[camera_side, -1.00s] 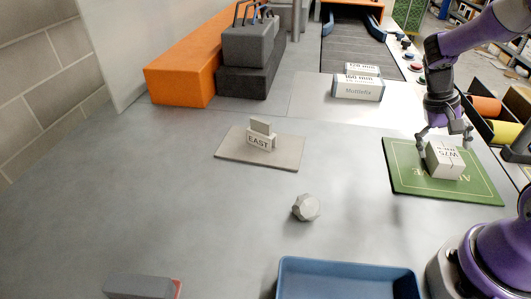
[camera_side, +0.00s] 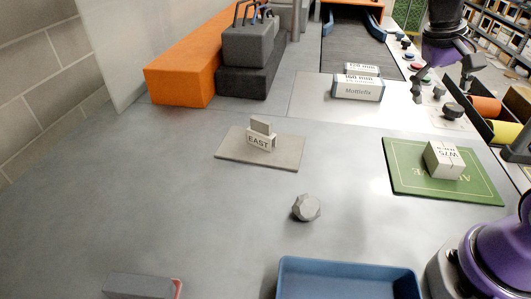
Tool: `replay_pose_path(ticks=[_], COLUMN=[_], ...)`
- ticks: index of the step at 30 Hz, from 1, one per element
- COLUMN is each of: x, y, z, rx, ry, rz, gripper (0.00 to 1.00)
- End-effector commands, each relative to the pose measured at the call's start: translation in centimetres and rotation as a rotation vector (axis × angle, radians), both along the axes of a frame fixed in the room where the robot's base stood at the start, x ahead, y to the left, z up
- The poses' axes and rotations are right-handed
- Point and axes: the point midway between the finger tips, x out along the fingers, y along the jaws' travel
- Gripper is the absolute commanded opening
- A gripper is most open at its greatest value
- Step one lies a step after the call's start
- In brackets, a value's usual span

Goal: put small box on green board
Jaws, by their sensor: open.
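The small box (camera_side: 444,160), off-white with dark print on top, rests on the green board (camera_side: 412,183). It sits toward the board's upper right part, inside its edges, and nothing touches it. The board lies flat on the grey table and carries pale lettering, partly covered by the box. My gripper (camera_side: 440,92) is open and empty. It hangs up and behind the board, clear of the box, with its fingers spread apart.
A grey mat (camera_side: 230,158) holds an EAST sign block (camera_side: 261,138). A grey faceted lump (camera_side: 306,208) lies mid-table. A blue tray (camera_side: 345,265) is at the front. White labelled boxes (camera_side: 358,88) stand at the back. Orange and yellow rolls (camera_side: 485,107) sit in bins at right.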

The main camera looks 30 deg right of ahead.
Motion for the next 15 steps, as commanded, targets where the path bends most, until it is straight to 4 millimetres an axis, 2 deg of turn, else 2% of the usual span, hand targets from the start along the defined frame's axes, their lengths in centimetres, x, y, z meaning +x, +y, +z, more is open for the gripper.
replay_pose_path(ticks=[3,6,12,15], x=[-0.2,-0.6,-2.4,-3.1], y=[3.3,6.8,13.6,15.7], z=[1.7,2.1,1.3,0.9], rx=[-0.007,0.019,0.124,0.168], ry=[-0.155,-0.291,-0.497,-0.548], rz=[0.192,0.345,0.562,0.619], gripper=[1.00,1.00,1.00,1.00])
